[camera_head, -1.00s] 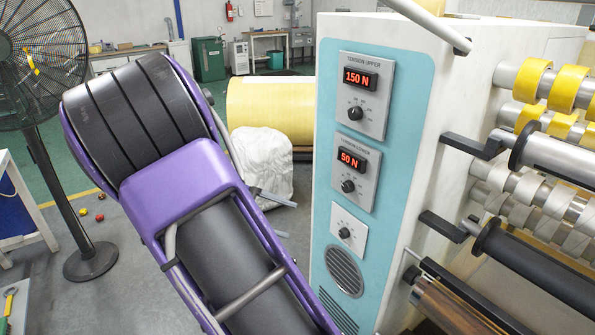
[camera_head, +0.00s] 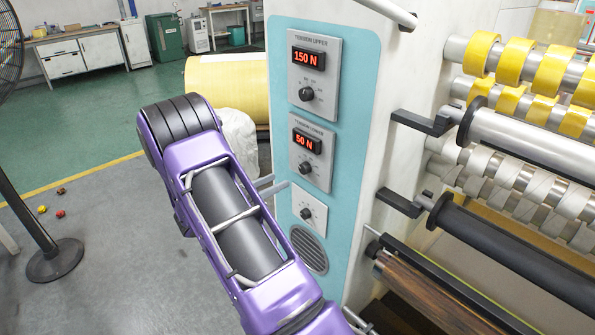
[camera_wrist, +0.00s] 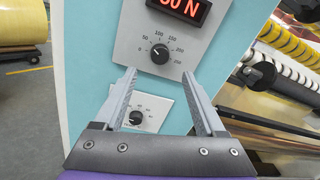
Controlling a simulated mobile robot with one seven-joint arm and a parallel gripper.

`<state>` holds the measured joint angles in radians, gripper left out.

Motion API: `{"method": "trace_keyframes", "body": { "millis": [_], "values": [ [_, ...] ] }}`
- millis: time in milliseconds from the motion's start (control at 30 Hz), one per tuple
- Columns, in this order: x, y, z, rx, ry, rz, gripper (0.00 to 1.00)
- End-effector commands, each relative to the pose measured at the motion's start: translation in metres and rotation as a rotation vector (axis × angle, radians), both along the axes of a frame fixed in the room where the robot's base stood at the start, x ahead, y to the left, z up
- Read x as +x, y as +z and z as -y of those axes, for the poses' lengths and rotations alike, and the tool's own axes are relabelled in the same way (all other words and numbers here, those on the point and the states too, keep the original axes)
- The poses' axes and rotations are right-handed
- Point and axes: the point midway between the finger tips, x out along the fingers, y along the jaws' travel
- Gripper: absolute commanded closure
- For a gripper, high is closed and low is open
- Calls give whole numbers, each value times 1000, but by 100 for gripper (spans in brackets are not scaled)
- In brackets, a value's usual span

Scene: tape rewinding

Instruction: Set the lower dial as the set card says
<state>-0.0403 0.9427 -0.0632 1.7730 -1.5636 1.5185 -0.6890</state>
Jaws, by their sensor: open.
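The lower tension panel (camera_head: 312,158) is a grey plate on the machine's blue front, with a red display (camera_head: 307,141) reading 50 N. Its lower dial (camera_head: 305,168) is a black knob. In the wrist view the lower dial (camera_wrist: 159,53) has a scale starting at 0 on the left; its exact pointer reading is hard to tell. My gripper (camera_wrist: 158,76) is open and empty, its fingers spread below the dial, apart from it in the picture. I see no set card.
The upper tension panel (camera_head: 314,68) reads 150 N. A small third dial (camera_head: 306,213) sits below the lower panel. Rollers with yellow tape rolls (camera_head: 515,60) and brackets (camera_head: 420,122) stick out at right. A yellow roll (camera_head: 222,88) and white sack (camera_head: 238,138) stand behind.

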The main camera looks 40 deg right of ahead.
Motion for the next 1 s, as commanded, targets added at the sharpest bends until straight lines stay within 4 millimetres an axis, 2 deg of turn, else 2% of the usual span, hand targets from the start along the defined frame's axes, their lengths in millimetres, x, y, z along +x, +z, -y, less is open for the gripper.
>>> {"method": "trace_keyframes", "body": {
  "millis": [33,200,400,567,833,867,1000],
  "values": [
    [-1,1,13,0,-4,0,28],
    [0,1,48,0,-3,2,28],
    [1,0,75,0,-1,1,28],
    [2,0,85,1,0,1,28],
    [2,0,86,1,1,1,28],
    [2,0,86,1,1,1,31],
    [2,0,85,1,1,1,56]
  ]
}}
